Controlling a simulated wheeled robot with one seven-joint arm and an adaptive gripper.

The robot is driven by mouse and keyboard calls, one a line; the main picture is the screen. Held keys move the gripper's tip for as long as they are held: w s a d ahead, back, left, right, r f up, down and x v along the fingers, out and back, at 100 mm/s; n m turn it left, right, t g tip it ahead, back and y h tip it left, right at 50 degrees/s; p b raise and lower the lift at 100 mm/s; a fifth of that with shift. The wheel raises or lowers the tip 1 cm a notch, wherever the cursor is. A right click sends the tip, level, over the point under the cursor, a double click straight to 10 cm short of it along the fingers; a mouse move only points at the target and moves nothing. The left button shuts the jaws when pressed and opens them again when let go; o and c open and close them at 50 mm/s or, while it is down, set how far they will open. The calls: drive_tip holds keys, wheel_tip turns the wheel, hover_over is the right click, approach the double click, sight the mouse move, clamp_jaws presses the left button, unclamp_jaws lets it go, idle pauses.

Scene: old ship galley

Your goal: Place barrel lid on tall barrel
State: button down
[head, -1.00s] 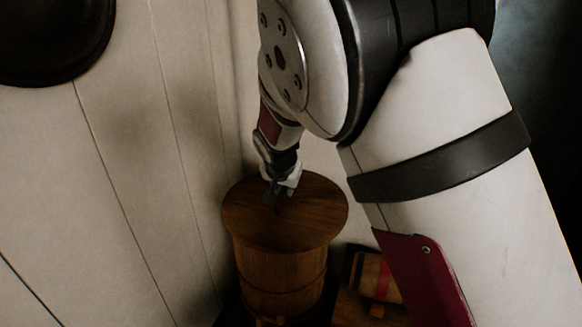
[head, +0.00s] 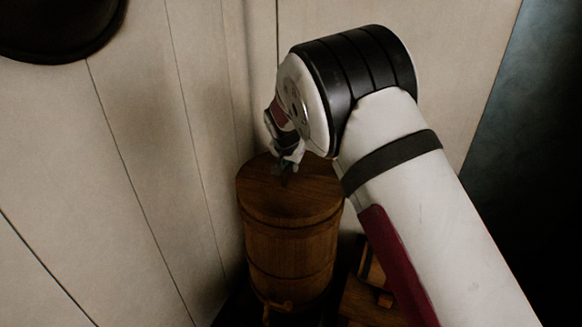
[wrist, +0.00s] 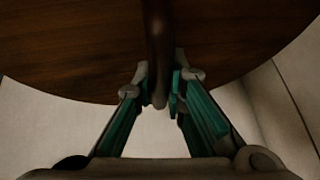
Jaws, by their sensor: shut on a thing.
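The round dark wooden barrel lid (head: 258,190) lies level over the top of the tall barrel (head: 290,255) in the head view. Its rim looks lined up with the barrel, but I cannot tell whether it rests fully on it. My gripper (head: 285,172) is above the lid. In the wrist view the lid (wrist: 80,45) fills the upper part, and my gripper (wrist: 160,88) is shut on its bar-like handle (wrist: 157,35). The barrel's mouth is hidden under the lid.
Pale plank walls (head: 150,170) stand close to the left and behind the barrel. A small keg on a wooden stand (head: 365,300) is at lower right, partly hidden by my arm. A dark round object (head: 50,25) hangs at upper left.

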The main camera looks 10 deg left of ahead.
drive_tip(key=shift+f, duration=0.1)
drive_tip(key=shift+f, duration=0.15)
drive_tip(key=c, duration=1.6)
unclamp_jaws()
drive_tip(key=shift+f, duration=0.1)
drive_tip(key=shift+c, duration=0.2)
